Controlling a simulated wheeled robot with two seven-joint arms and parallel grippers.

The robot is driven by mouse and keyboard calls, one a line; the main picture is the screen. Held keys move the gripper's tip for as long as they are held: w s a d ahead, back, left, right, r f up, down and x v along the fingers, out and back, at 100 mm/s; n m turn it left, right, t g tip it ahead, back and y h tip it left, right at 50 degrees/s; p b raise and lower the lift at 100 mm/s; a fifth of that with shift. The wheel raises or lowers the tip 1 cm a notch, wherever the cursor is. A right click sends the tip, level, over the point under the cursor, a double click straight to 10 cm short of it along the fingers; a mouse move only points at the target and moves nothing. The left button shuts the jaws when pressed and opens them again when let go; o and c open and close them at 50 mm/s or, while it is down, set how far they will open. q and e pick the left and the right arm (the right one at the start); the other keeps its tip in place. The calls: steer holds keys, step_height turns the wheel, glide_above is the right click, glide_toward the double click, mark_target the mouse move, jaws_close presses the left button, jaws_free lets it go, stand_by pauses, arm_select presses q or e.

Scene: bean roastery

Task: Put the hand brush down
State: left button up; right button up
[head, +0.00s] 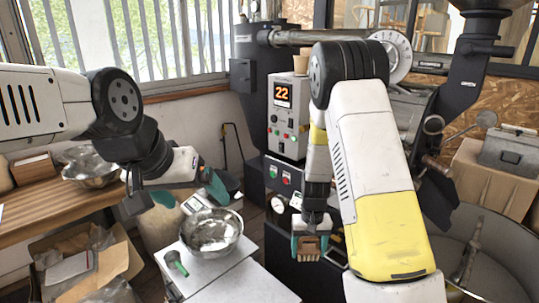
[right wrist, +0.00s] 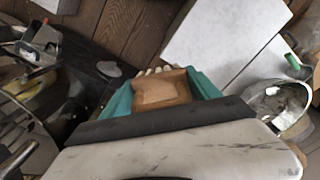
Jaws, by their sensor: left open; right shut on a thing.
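The hand brush (head: 308,248) is a small brown wooden block, held between the teal fingers of my right gripper (head: 309,246). In the right wrist view the brush (right wrist: 160,88) sits between the fingers, with pale bristles showing at its far edge. It is held in the air, right of the white table (head: 232,283), in front of the dark machine. My left gripper (head: 190,194) is open and empty, above and behind the white table's left part.
A steel bowl (head: 212,245) and a green scoop (head: 175,262) are on the white table. The roaster panel (head: 287,115) reads 22. A round cooling tray (head: 500,245) lies right. A cardboard box (head: 118,260) is at lower left. The table's front right is bare.

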steer(key=d+r, duration=0.1)
steer(key=r, duration=0.1)
steer(key=d+r, duration=0.2)
steer(key=r, duration=0.1)
steer(key=shift+w+d+r, duration=0.1)
steer(key=shift+d+r, duration=0.05)
steer(key=shift+r, duration=0.2)
steer(key=s+a+f+n, duration=0.3)
steer(key=s+a+f, duration=0.15)
steer(key=f, duration=0.45)
steer(key=s+a+f+n, duration=0.3)
steer(key=a+f, duration=0.3)
steer(key=f, duration=0.4)
steer(key=s+a+f+n, duration=0.3)
steer(key=s+a+f, duration=0.15)
steer(key=f, duration=0.45)
glide_above(270, 300)
steer(key=shift+f, duration=0.7)
steer(key=shift+w+f, duration=0.15)
steer(key=shift+f, duration=1.6)
steer(key=shift+f, duration=0.1)
steer(key=o, duration=1.5)
steer(key=shift+o, duration=0.2)
